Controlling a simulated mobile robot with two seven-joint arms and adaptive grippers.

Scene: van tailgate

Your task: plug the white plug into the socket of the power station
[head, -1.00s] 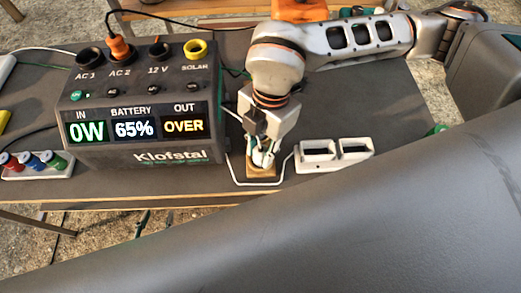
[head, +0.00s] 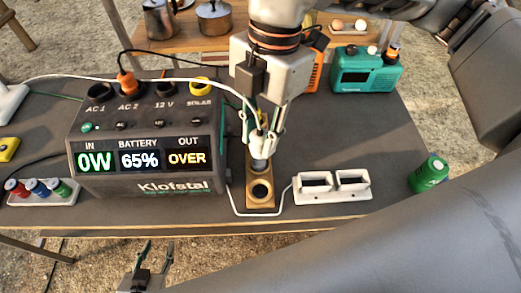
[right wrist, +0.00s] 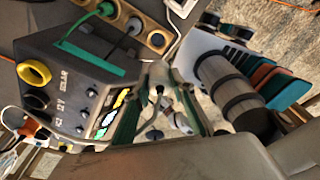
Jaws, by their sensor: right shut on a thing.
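The power station (head: 140,185) stands at the left of the table, its sockets on the sloped top. AC 1 (head: 99,93) looks empty; an orange plug (head: 127,82) sits in AC 2. My right gripper (head: 261,140) is shut on the white plug, largely hidden by the fingers, its cable arching left. It points down over the wooden holder (head: 262,203), right of the station. The wrist view shows the right fingers (right wrist: 158,105) and the station (right wrist: 68,95) on the left. My left gripper (head: 151,258) is open and empty below the table's front edge.
A teal radio (head: 365,74) is behind. The white cable (head: 150,78) crosses over the station's top.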

